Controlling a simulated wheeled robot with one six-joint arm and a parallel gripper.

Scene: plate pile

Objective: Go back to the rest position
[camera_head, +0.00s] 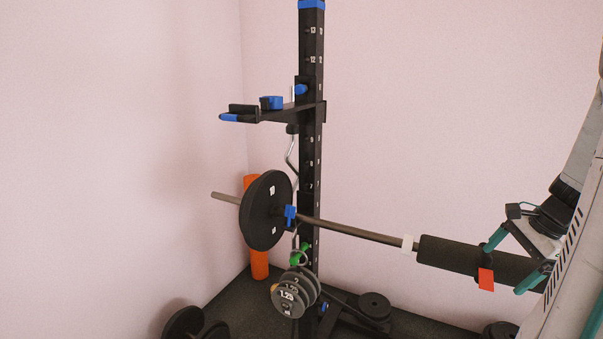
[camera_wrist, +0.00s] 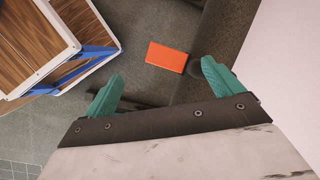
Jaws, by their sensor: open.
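My gripper (camera_head: 508,262) is at the right of the head view, its teal fingers spread apart beside the thick black sleeve (camera_head: 455,255) on the barbell. It also shows in the wrist view (camera_wrist: 162,70), with nothing between its fingers. A large black plate (camera_head: 267,210) sits on the barbell (camera_head: 355,232), left of the rack post. Several small grey plates (camera_head: 292,294), one marked 1.25, hang low by the post. My gripper is well to the right of all these plates. I cannot tell whether a finger touches the sleeve.
The black rack post (camera_head: 310,150) carries an arm with blue parts (camera_head: 272,103). An orange roller (camera_head: 259,263) stands in the corner. A red tag (camera_head: 486,280) is near my fingers. More plates (camera_head: 374,307) are low down. Wooden boxes (camera_wrist: 35,35) fill the wrist view's upper left.

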